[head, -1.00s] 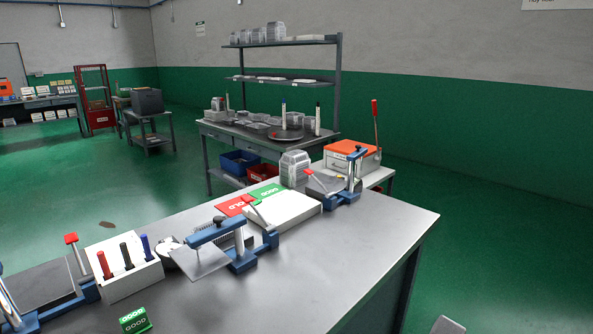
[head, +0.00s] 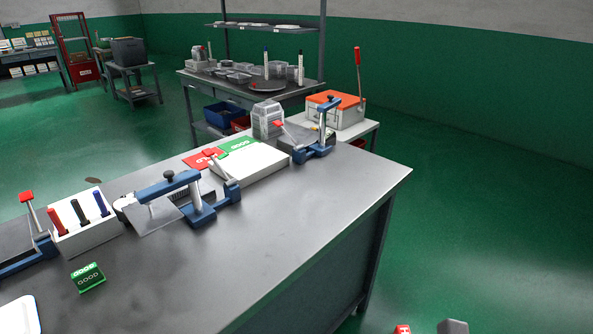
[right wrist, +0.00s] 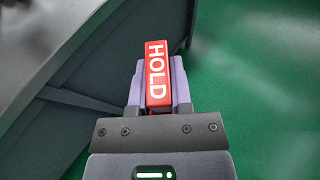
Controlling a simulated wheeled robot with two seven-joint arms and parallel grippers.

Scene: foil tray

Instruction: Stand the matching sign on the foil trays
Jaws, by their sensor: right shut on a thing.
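My right gripper (right wrist: 158,80) is shut on a red sign (right wrist: 158,72) lettered HOLD, seen between its fingers in the right wrist view. A small part of the red sign (head: 403,329) shows at the bottom edge of the head view, beyond the table's right side. A green sign lettered GOOD (head: 88,277) stands on the near table (head: 270,240). A white, round-cornered thing (head: 18,315) is cut off at the lower left; I cannot tell whether it is a foil tray. Shallow trays (head: 238,77) sit on the back bench. My left gripper is not in view.
A pen holder (head: 85,228), blue clamp fixtures (head: 205,205), a white box (head: 250,162) and red and green cards (head: 203,158) line the table's far side. The table's middle and right are clear. Green floor lies open to the right.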

